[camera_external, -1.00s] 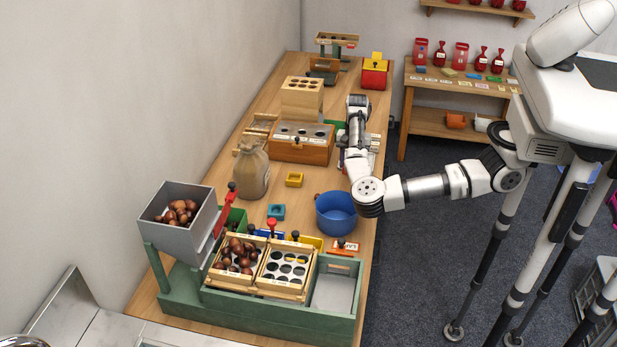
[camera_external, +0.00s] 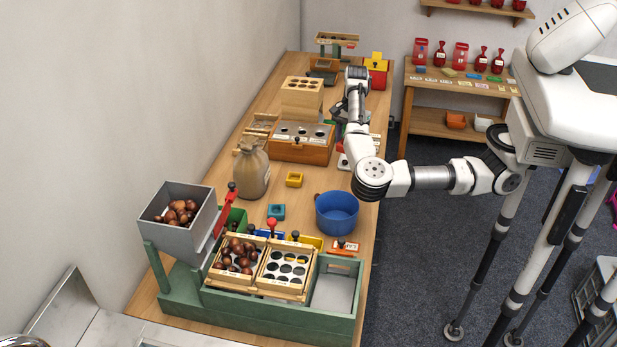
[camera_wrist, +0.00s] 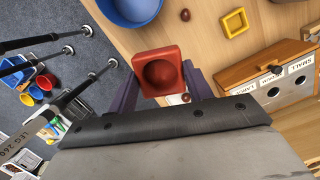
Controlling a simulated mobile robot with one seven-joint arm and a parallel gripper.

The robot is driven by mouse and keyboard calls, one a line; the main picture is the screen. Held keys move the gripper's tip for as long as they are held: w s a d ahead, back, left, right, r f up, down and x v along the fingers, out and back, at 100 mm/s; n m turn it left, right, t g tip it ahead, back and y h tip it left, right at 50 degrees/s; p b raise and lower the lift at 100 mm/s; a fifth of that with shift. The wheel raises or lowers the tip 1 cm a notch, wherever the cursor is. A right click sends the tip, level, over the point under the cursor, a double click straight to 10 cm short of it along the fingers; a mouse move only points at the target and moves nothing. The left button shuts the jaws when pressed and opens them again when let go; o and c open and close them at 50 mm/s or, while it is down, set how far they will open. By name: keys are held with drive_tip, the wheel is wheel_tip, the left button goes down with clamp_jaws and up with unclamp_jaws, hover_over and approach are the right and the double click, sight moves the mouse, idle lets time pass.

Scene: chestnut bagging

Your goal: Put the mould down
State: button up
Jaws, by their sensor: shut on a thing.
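The mould (camera_wrist: 160,72) is a square rust-red block with a round hollow. In the wrist view it sits between the purple fingers of my gripper (camera_wrist: 160,86), which is shut on it. The hollow faces the camera. The wooden table (camera_wrist: 205,40) shows around and beyond the mould; I cannot tell how high above it the mould is. In the external view my arm reaches over the right side of the table, and the gripper's tips and the mould cannot be made out there.
A blue pot (camera_external: 337,214), a yellow mould (camera_external: 294,180) and a teal mould (camera_external: 276,212) stand nearby. A wooden sorting box (camera_external: 302,152) is left of my arm. A loose chestnut (camera_wrist: 185,15) lies on the table. Bare tabletop lies between the pot and the box.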

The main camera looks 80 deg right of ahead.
drive_tip(key=a+m+t+h+b, duration=0.1)
drive_tip(key=a+m+b, duration=0.1)
drive_tip(key=a+m, duration=0.9)
drive_tip(key=n+p, duration=0.1)
approach(337, 214)
drive_tip(key=a+f, duration=0.1)
drive_tip(key=f, duration=0.1)
drive_tip(key=a+f, duration=0.1)
drive_tip(key=a, duration=0.1)
drive_tip(key=a+f, duration=0.1)
drive_tip(key=f, duration=0.1)
drive_tip(key=shift+w+a+f, duration=0.3)
drive_tip(key=shift+w+a, duration=0.1)
drive_tip(key=shift+f, duration=0.1)
drive_tip(key=o, duration=1)
wheel_tip(337, 214, up, 12)
drive_tip(key=s, duration=0.1)
drive_tip(key=shift+s+d, duration=0.35)
